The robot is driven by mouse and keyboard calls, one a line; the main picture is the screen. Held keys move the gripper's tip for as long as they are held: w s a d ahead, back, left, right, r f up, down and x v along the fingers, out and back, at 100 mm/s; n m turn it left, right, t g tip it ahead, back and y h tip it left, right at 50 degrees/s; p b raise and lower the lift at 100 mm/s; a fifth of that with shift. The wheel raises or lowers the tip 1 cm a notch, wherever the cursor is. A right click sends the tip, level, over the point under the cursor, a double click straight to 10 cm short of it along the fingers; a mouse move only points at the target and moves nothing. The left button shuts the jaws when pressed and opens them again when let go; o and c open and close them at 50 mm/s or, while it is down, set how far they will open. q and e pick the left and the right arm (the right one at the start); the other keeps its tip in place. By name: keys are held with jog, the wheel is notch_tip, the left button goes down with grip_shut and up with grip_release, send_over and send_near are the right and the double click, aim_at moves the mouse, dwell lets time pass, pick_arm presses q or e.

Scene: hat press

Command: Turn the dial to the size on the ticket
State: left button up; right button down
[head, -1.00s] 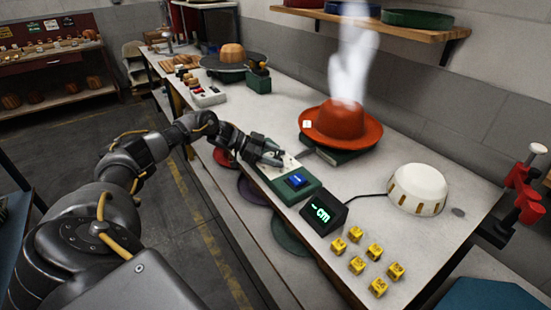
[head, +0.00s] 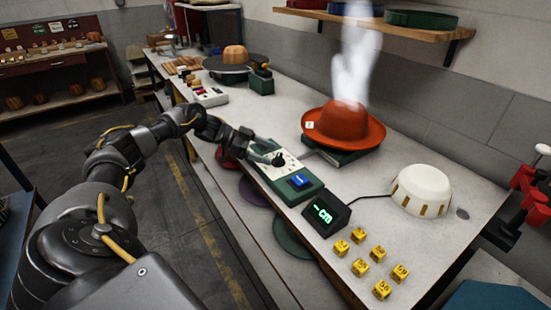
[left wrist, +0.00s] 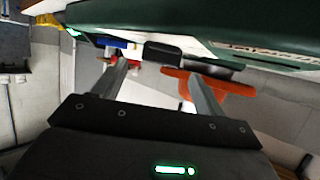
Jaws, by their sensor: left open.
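The dial box (head: 312,185) is a green unit on the bench with a white top plate and a blue button (head: 300,181). Its black dial (head: 278,159) sits on the plate; in the left wrist view the dial (left wrist: 164,54) shows ahead, between the fingertips. My left gripper (head: 262,149) is open and empty at the dial; whether a finger touches it I cannot tell. The ticket (head: 309,126) is a small white tag on the orange hat (head: 345,127), its writing too small to read. A black display (head: 326,214) shows green dashes and "cm". My right gripper is out of view.
Several yellow cubes (head: 377,253) lie at the bench's near end. A white dome (head: 420,188) is cabled to the display. Pale steam (head: 353,60) rises over the hat. A red and black fixture (head: 525,200) stands at the right edge.

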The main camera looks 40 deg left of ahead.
pick_arm(q)
jog(key=v, duration=0.4)
jog(key=shift+s+a+r+b, duration=0.1)
jog(key=shift+a+b, duration=0.15)
jog(key=shift+b, duration=0.15)
jog(key=shift+s+a+r, duration=0.3)
jog(key=shift+s+a, duration=0.1)
jog(key=shift+a, duration=0.1)
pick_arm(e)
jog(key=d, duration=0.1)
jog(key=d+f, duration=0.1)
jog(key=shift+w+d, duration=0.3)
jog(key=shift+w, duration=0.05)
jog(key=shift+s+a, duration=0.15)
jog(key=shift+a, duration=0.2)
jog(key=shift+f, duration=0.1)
